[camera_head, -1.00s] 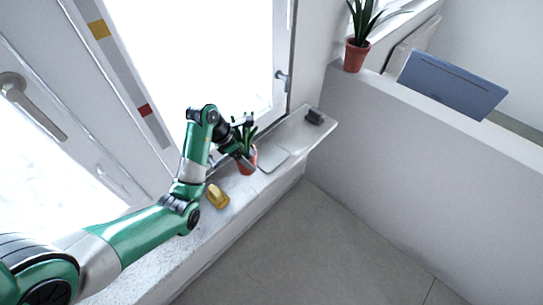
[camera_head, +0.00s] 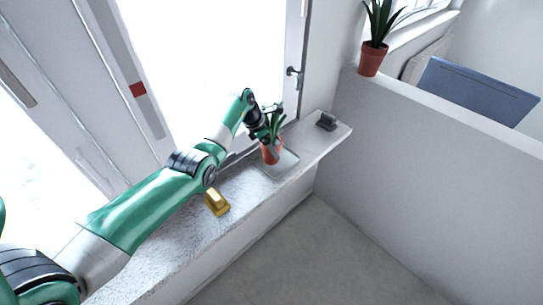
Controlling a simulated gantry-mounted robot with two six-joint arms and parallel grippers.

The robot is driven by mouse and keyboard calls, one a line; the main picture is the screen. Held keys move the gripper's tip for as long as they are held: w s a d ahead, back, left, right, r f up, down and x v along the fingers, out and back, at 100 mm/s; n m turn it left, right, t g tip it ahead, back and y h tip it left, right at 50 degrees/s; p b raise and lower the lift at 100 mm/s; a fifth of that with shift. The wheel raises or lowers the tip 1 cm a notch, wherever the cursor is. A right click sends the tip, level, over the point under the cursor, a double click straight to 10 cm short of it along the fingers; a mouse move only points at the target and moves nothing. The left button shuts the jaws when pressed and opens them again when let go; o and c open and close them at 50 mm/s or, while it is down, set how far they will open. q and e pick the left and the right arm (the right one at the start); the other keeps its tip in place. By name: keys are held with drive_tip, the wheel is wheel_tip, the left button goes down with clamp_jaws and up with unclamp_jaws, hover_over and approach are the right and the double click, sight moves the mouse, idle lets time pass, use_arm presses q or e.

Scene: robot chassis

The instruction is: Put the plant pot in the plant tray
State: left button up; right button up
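A terracotta plant pot (camera_head: 270,152) with spiky green leaves is on the window sill side of the scene. It is over the left part of the pale flat plant tray (camera_head: 287,167); I cannot tell whether it rests on it or hangs just above. My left gripper (camera_head: 266,133) is at the pot's upper rim and leaves, with the arm reaching in from the left. Its fingers are small and partly hidden by the plant, but they appear closed around the pot's rim. My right gripper is not in view.
A yellow object (camera_head: 216,202) lies on the sill (camera_head: 185,240) below my forearm. A dark small object (camera_head: 326,121) stands at the sill's far end. Another potted plant (camera_head: 371,60) stands on the partition wall (camera_head: 430,130), beside a blue panel (camera_head: 478,91). The window is close behind the arm.

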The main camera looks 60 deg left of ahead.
use_arm(q)
drive_tip(key=shift+w+a+f+b, duration=0.1)
drive_tip(key=shift+f+b, duration=0.1)
drive_tip(key=shift+b, duration=0.1)
drive_tip(key=shift+f+b, duration=0.6)
drive_tip(key=shift+f, duration=0.95)
drive_tip(key=shift+w+a, duration=0.1)
drive_tip(key=shift+f, duration=0.2)
drive_tip(key=o, duration=1.5)
